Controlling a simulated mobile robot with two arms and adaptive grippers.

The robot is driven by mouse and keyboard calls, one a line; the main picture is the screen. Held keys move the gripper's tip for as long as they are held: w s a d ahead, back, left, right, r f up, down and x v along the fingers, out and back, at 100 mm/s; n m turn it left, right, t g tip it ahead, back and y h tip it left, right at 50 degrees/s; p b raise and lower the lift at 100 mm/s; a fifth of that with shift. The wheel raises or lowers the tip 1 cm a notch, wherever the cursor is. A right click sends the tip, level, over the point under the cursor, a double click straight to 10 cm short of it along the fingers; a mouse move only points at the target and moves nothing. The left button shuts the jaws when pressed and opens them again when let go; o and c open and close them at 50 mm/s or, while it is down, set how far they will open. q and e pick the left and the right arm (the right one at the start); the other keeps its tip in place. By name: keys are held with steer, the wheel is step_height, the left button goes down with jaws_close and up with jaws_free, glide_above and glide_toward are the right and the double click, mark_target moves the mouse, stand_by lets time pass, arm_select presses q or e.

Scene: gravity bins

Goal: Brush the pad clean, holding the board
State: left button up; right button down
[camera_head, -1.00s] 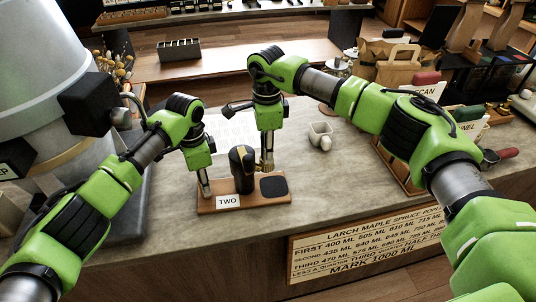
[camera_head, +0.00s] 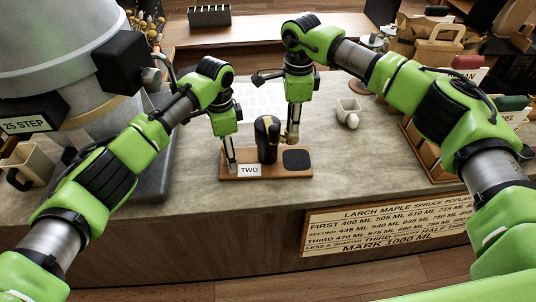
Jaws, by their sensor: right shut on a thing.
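The wooden board (camera_head: 268,175) lies on the counter with a "TWO" label (camera_head: 249,171) on its front. A black pad (camera_head: 297,160) is on its right part, and a dark upright piece (camera_head: 267,139) with a yellowish strip stands at its middle. My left gripper (camera_head: 231,163) points down at the board's left end; whether its fingers are open or shut is too small to tell. My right gripper (camera_head: 290,137) points down behind the pad, shut on a thin, brush-like thing. Its lower end is close to the pad's back edge; contact cannot be told.
A small white cup (camera_head: 348,113) stands right of my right gripper. A large grey machine (camera_head: 65,60) fills the left, with a beige jug (camera_head: 28,164) beside it. A paper bag (camera_head: 438,46) is at the back right.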

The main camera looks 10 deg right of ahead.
arm_select(q)
steer(key=shift+r, duration=0.15)
arm_select(e)
steer(key=shift+r, duration=0.2)
arm_select(q)
steer(key=shift+r+p, duration=1.3)
steer(key=shift+p, duration=0.4)
arm_select(e)
steer(key=shift+r, duration=1.5)
steer(key=shift+r, duration=0.1)
arm_select(q)
steer(key=shift+r, duration=0.15)
step_height(320, 180, up, 6)
steer(key=p, duration=0.6)
arm_select(e)
step_height(320, 180, up, 6)
steer(key=shift+f, duration=0.15)
arm_select(q)
steer(key=shift+r+p, duration=0.55)
steer(key=shift+r, duration=0.4)
arm_select(e)
steer(key=shift+r, duration=0.6)
